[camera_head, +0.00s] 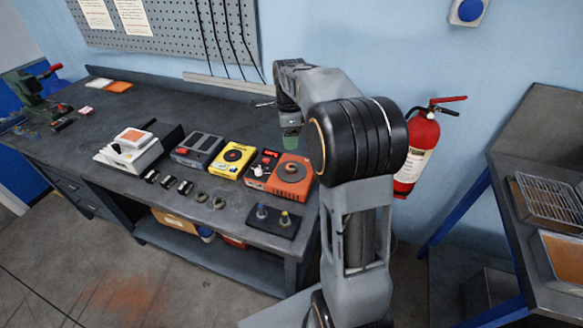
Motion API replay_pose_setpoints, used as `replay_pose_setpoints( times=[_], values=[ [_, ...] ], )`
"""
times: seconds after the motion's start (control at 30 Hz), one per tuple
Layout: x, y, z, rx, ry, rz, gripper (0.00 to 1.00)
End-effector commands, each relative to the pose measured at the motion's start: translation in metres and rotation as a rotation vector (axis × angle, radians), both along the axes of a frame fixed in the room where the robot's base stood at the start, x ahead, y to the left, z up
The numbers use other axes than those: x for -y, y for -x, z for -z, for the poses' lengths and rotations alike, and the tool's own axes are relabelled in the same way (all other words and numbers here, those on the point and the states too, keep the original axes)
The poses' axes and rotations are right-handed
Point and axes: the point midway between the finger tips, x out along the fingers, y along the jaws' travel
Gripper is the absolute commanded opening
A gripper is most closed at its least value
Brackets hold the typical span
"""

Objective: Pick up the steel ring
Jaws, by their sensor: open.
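Two small dark rings lie near the front edge of the workbench (110,170), a left ring (202,197) and a right ring (219,202). They are too small for me to tell which one is steel. My gripper (291,140) hangs at the end of my folded arm, above the right part of the bench. It is open, and its fingers are small and partly unclear in this view. It is up and to the right of the rings, well apart from them.
Several small dark blocks (168,182) lie left of the rings. A dark plate with two knobs (273,220) is to their right. Behind stand a yellow device (234,160), a grey device (198,149) and a red-orange device (291,177). A fire extinguisher (417,150) hangs behind my arm.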

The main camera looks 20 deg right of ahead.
Motion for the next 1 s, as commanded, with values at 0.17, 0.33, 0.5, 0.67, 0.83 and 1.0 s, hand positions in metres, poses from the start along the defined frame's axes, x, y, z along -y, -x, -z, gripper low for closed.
replay_pose_setpoints(
  times=[0.17, 0.33, 0.5, 0.67, 0.83, 1.0],
  values=[
    [0.012, -0.014, 0.015, -0.027, -0.008, 0.154, 0.71],
    [0.013, -0.015, 0.045, -0.033, -0.009, 0.183, 0.71],
    [0.013, -0.015, 0.073, -0.031, -0.009, 0.182, 0.71],
    [0.013, -0.015, 0.089, -0.029, -0.008, 0.181, 0.71],
    [0.013, -0.015, 0.097, -0.029, -0.008, 0.18, 0.71],
    [0.014, -0.015, 0.116, -0.033, -0.009, 0.18, 0.71]
  ],
)
